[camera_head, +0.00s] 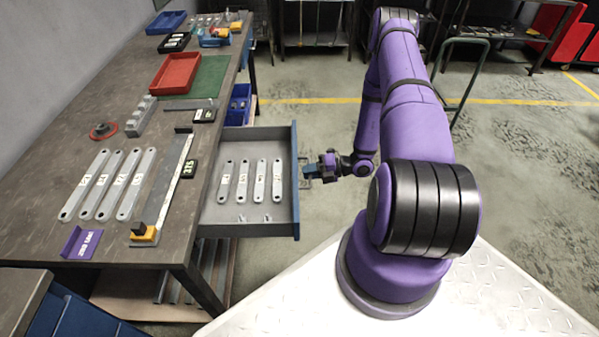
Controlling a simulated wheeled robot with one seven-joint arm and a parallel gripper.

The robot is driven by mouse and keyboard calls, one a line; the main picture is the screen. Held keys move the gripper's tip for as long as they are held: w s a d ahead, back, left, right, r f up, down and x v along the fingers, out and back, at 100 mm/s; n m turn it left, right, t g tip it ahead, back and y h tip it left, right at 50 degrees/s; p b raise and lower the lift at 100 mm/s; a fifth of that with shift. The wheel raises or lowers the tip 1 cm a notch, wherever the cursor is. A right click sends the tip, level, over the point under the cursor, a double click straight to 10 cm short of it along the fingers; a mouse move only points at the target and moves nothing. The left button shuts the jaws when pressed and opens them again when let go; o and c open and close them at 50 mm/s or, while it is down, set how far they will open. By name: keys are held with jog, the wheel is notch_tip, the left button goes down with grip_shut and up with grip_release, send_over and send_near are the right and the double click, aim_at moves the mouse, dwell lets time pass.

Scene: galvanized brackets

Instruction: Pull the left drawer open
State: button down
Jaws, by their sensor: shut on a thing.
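The drawer (216,214) under the workbench stands pulled out toward my arm, with a grey inside and a blue front (295,185). Several flat grey brackets (260,181) with pale labels lie side by side in it, and small grey pieces lie near its front corner. My gripper (309,172) is at the outer face of the blue front, near its middle, and is shut on the drawer's handle. The handle is mostly hidden by the fingers.
The workbench (50,240) holds several long grey brackets (102,183), a long ruler-like gauge (165,185), a purple label plate (82,242) and a red tray (176,73). A blue bin (238,104) sits beyond the drawer. The floor (320,215) right of the drawer front is clear.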

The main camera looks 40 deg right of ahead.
jog(key=shift+s+d, duration=0.1)
jog(key=shift+d, duration=0.05)
jog(key=c, duration=1.2)
grip_release()
jog(key=v, duration=1)
jog(key=shift+s+d, duration=0.2)
jog(key=shift+d, duration=0.1)
